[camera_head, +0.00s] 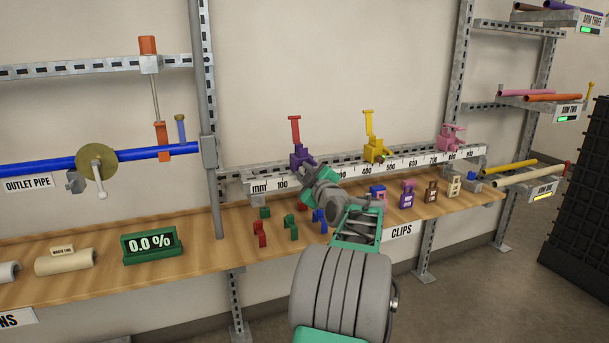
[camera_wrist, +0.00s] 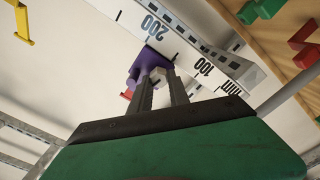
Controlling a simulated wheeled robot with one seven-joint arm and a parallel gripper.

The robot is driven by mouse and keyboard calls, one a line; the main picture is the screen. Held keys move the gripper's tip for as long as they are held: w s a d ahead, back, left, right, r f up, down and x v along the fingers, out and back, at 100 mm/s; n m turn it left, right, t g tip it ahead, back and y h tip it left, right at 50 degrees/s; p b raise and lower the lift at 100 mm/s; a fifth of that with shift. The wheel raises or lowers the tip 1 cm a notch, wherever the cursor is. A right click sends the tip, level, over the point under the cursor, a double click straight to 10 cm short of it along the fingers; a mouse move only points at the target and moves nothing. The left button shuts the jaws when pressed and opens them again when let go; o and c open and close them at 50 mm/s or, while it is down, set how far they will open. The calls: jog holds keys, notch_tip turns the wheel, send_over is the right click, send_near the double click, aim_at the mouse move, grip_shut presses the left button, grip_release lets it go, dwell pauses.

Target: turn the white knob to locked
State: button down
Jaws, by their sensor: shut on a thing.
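The purple clamp (camera_head: 300,156) sits on the millimetre rail with its red handle (camera_head: 294,130) standing up. In the wrist view the purple clamp (camera_wrist: 148,66) is just beyond my fingertips, close to the 200 mark. A small pale knob (camera_wrist: 158,75) shows on its near side. My gripper (camera_wrist: 161,86) has its two grey fingers on either side of this knob and is shut on it. In the head view my gripper (camera_head: 307,168) reaches the clamp from the front and hides the knob. I cannot read any locked marking.
The rail (camera_head: 345,176) also carries a yellow clamp (camera_head: 374,151) and a pink clamp (camera_head: 451,138) to the right. Several coloured clips stand on the wooden bench (camera_head: 190,275) below. A grey upright post (camera_head: 202,110) rises to the left of my gripper.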

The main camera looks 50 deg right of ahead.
jog(key=m, duration=0.4)
jog(key=shift+b, duration=0.4)
jog(key=m, duration=0.4)
jog(key=shift+s+d, duration=0.1)
jog(key=shift+d, duration=0.05)
jog(key=m+p, duration=0.1)
jog(key=m, duration=0.2)
jog(key=shift+d+r+m, duration=0.1)
jog(key=shift+m, duration=0.2)
jog(key=m+p, duration=0.2)
jog(key=m, duration=0.2)
jog(key=shift+s+m, duration=0.1)
jog(key=shift+m, duration=0.2)
jog(key=m+p, duration=0.2)
jog(key=m, duration=0.1)
jog(key=shift+d+m, duration=0.1)
jog(key=shift+m, duration=0.2)
jog(key=shift+f+m+p, duration=0.15)
jog(key=shift+m+p, duration=1.55)
jog(key=shift+m, duration=0.45)
jog(key=shift+f+m+p, duration=0.15)
jog(key=shift+m+p, duration=1.5)
jog(key=shift+m, duration=0.45)
jog(key=shift+f+m+p, duration=0.15)
jog(key=shift+m+p, duration=1.55)
jog(key=shift+m, duration=0.45)
